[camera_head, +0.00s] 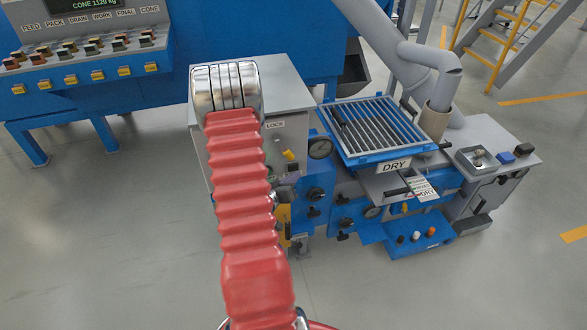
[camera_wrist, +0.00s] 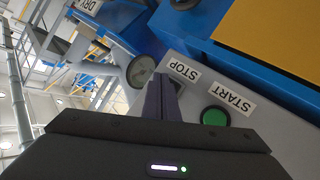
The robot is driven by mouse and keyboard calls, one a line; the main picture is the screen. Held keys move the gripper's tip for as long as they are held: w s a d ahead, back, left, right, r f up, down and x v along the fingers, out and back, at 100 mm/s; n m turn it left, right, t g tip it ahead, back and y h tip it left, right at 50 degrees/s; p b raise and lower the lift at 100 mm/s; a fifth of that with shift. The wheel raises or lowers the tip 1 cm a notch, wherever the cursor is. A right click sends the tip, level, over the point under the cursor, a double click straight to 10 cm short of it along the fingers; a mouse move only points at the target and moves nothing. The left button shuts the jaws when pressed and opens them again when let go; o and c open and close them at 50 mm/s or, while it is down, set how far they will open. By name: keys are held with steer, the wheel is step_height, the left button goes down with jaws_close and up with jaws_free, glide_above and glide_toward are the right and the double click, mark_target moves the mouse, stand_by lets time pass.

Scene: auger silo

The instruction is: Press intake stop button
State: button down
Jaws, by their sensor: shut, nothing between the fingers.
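In the wrist view, my gripper (camera_wrist: 162,82) is shut and empty, its dark fingers together as one narrow wedge. The fingers point at a grey panel, just left of the white STOP label (camera_wrist: 183,69). The label appears upside down. Whether the fingertips touch anything, I cannot tell. To the right are a START label (camera_wrist: 232,99) and a green round button (camera_wrist: 215,117).
A round gauge (camera_wrist: 140,71) is left of the fingers in the wrist view. A blue frame with a yellow panel (camera_wrist: 275,35) is at upper right. In the head view, a blue grate (camera_head: 372,158) with a DRY sign stands right of the grey cabinet (camera_head: 285,90). Floor is clear at left.

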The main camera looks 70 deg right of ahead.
steer(key=shift+d, duration=0.1)
steer(key=shift+w+d, duration=0.1)
steer(key=shift+d, duration=0.2)
steer(key=shift+w+d, duration=0.25)
steer(key=shift+d, duration=0.15)
stand_by(1.1)
steer(key=shift+a, duration=0.15)
steer(key=shift+s+a, duration=0.45)
steer(key=shift+a, duration=0.2)
stand_by(0.4)
steer(key=a, duration=0.1)
steer(key=s+a, duration=0.1)
steer(key=a, duration=0.1)
steer(key=s+a, duration=0.1)
steer(key=shift+s+a, duration=0.15)
steer(key=shift+s, duration=0.1)
steer(key=shift+s, duration=0.1)
stand_by(1.1)
